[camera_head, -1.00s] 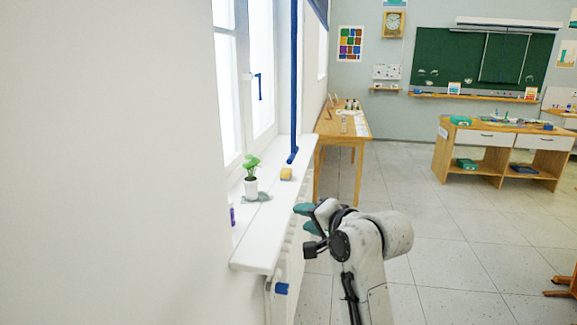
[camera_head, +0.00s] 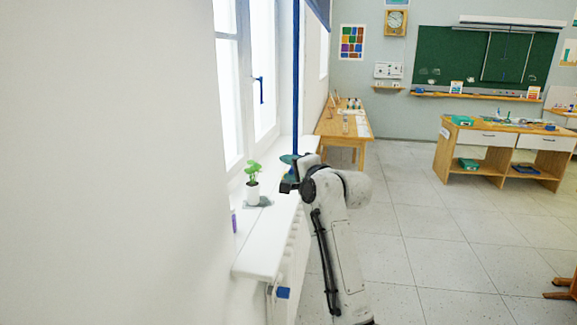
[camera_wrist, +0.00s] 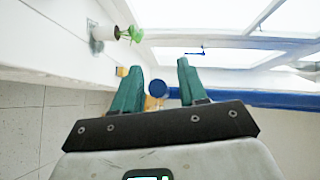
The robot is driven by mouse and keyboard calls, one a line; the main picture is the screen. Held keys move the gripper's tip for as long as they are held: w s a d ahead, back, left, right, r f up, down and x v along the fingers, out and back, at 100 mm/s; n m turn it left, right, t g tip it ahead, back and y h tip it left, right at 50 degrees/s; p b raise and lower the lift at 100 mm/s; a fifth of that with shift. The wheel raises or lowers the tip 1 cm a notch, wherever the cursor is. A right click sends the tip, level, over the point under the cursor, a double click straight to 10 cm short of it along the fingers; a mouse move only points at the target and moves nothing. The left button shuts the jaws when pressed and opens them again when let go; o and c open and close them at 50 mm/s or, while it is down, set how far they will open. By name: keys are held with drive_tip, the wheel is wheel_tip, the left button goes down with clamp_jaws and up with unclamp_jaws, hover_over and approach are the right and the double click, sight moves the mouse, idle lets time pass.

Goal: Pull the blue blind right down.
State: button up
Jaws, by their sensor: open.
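The blue blind (camera_head: 320,10) shows only as a dark edge at the top of the head view, beside the window. A long blue rod (camera_head: 296,75) hangs from it. Its lower end is hidden behind my gripper (camera_head: 290,160) in the head view. In the wrist view the rod (camera_wrist: 265,98) comes in from the right, and its round blue end (camera_wrist: 157,89) shows between the teal fingers of my gripper (camera_wrist: 160,68). The fingers are apart. I cannot tell whether either touches the rod.
A white windowsill (camera_head: 262,240) lies below the window, with a potted plant (camera_head: 253,188) and a purple item (camera_head: 234,222) on it. A yellow block (camera_wrist: 122,72) is near the fingers in the wrist view. A wooden table (camera_head: 345,125) stands beyond.

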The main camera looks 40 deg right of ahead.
drive_tip(key=shift+w+d, duration=0.1)
drive_tip(key=shift+w, duration=0.35)
drive_tip(key=shift+f, duration=0.1)
clamp_jaws()
idle(0.3)
